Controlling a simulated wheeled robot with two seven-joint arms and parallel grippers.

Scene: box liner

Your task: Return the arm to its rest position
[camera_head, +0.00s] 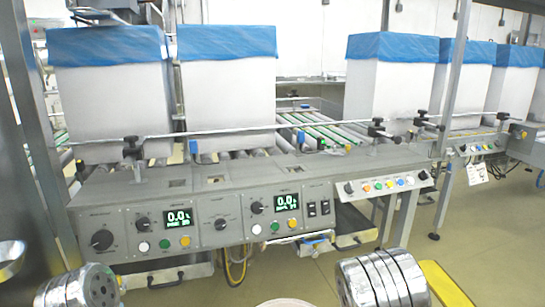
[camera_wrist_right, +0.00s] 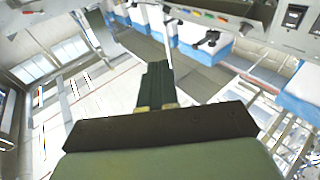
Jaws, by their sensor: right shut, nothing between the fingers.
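My right gripper (camera_wrist_right: 157,85) shows in the right wrist view, with its dark fingers closed together and nothing held between them. The fingers point toward open space near the machine, apart from any object. In the head view, only shiny metal links of my arms show at the bottom left and bottom right; neither gripper is visible there. My left gripper is out of view.
A grey control panel (camera_head: 205,222) with knobs, buttons and two green displays spans the front. White boxes lined with blue film, such as the middle one (camera_head: 230,95), stand on the roller conveyor (camera_head: 318,130) behind it. Metal posts (camera_head: 455,75) rise at the sides.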

